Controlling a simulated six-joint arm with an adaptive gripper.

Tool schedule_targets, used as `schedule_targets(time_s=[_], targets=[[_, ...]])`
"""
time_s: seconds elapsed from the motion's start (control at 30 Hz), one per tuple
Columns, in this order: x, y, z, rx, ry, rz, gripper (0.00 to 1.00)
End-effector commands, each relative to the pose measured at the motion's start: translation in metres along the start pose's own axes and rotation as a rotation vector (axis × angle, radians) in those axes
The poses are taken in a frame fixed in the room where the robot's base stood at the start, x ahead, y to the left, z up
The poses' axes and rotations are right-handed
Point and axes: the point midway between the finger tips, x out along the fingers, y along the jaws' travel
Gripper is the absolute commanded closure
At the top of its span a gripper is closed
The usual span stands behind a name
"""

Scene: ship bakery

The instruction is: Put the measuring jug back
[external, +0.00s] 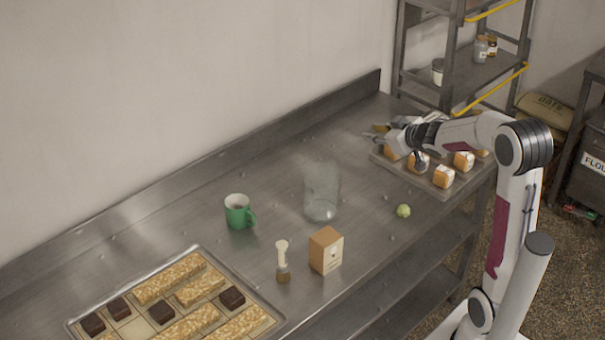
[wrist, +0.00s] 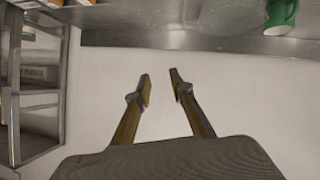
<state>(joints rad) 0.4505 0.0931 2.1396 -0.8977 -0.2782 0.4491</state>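The clear glass measuring jug (external: 321,195) stands upright on the steel counter, near its middle, right of the green mug. A faint clear round shape at the top edge of the wrist view (wrist: 230,17) looks like the jug, partly cut off. My gripper (external: 381,131) is at the far right end of the counter, above and behind the tray of small cakes, well apart from the jug. In the wrist view its two fingers (wrist: 161,80) are spread with nothing between them, facing the pale wall.
The green mug (external: 238,211), a brush (external: 283,264), a small carton (external: 326,250) and a green ball-like item (external: 403,211) stand around the jug. A tray of bars (external: 262,324) is at the front left. The cake tray (external: 433,189) and a shelf rack (external: 447,86) are at the right.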

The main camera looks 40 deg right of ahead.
Motion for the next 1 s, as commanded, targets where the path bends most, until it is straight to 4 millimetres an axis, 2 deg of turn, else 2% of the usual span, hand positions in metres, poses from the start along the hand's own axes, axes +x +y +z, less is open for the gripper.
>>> schedule_targets(time_s=[0.03,0.23,0.47,0.77,1.0], targets=[[-0.012,-0.003,-0.004,0.002,-0.009,0.018,0.78],[-0.054,-0.013,-0.003,0.028,-0.076,0.075,0.78],[-0.104,-0.033,0.011,0.066,-0.165,0.099,0.78],[-0.173,-0.074,0.047,0.120,-0.296,0.061,0.78],[-0.229,-0.117,0.085,0.151,-0.408,-0.027,0.78]])
